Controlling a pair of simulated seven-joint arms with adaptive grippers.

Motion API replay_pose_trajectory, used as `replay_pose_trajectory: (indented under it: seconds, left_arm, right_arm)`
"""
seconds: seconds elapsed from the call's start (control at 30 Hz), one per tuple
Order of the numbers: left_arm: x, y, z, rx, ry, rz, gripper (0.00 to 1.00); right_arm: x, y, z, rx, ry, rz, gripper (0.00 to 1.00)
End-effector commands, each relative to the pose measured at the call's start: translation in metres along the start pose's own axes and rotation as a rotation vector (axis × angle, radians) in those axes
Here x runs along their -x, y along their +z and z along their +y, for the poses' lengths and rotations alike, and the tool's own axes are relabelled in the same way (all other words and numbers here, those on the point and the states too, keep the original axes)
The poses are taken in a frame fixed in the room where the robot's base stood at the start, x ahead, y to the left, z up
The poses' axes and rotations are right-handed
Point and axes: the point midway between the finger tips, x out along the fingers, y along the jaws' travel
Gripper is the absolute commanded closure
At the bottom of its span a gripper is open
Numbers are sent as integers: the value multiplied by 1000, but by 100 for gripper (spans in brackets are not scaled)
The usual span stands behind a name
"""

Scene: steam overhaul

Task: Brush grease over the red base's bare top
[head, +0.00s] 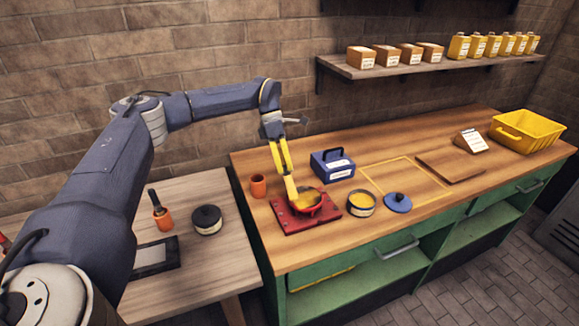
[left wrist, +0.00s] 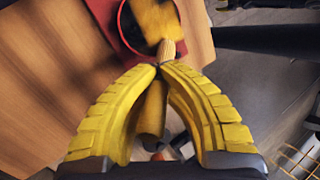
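The red base (head: 285,222) lies on the wooden bench, with a round raised red part (head: 318,212) on it. Yellow grease shows on the top inside that round part. My left gripper (head: 287,178) is shut on a brush, whose pale tip (head: 291,188) is down at the round part; I cannot tell if it touches. In the left wrist view the yellow fingers (left wrist: 159,68) meet around the brush (left wrist: 166,49), its yellowish bristles over the red base (left wrist: 98,14). An open tin of yellow grease (head: 361,203) stands right of the base. My right gripper is not in view.
A blue lid (head: 397,203) lies right of the tin. An orange cup (head: 258,186) and a blue box (head: 331,165) stand behind the base. A brown board (head: 450,167) and yellow crate (head: 528,131) are farther right. The yellow-outlined bench area (head: 405,178) is mostly clear.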

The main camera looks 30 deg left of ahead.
Motion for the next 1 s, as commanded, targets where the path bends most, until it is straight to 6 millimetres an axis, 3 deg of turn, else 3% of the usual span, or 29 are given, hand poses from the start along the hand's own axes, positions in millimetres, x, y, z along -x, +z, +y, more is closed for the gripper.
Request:
replay_pose_trajectory:
  seconds: [0.37,1.0]
  left_arm:
    - [6,-2,13,0,0,0,100]
    - [3,29,22,-1,0,1,100]
  right_arm:
    - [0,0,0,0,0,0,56]
    - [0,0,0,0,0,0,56]
